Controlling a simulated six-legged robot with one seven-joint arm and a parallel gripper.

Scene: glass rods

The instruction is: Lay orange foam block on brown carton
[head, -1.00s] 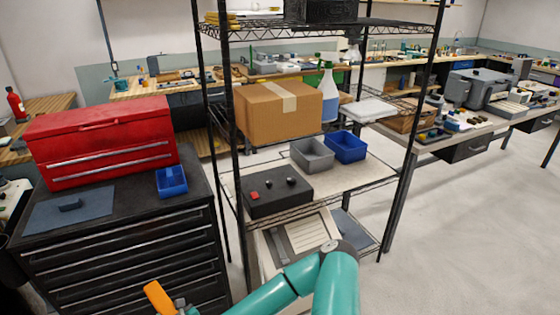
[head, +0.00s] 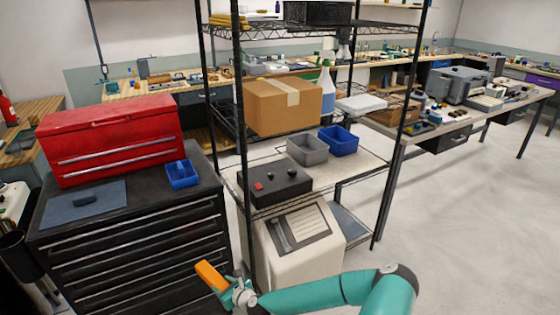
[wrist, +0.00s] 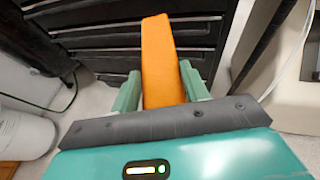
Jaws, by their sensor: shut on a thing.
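The orange foam block (head: 210,273) is held in my gripper (head: 233,294), low in front of the black drawer cabinet. In the wrist view the orange foam block (wrist: 161,60) sticks out between the two green fingers of my gripper (wrist: 160,88), which are shut on it. The brown carton (head: 282,108) sits on a middle shelf of the black wire rack, with a strip of pale tape along its top. Its top looks flat and bare. My gripper is well below the carton and to its left, apart from it.
A wire shelf (head: 330,26) of the rack runs above the carton, and a black rack post (head: 243,160) stands at its left. A spray bottle (head: 327,92) stands right of the carton. Below are grey (head: 306,150) and blue bins. A red toolbox (head: 112,140) sits on the cabinet (head: 130,240).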

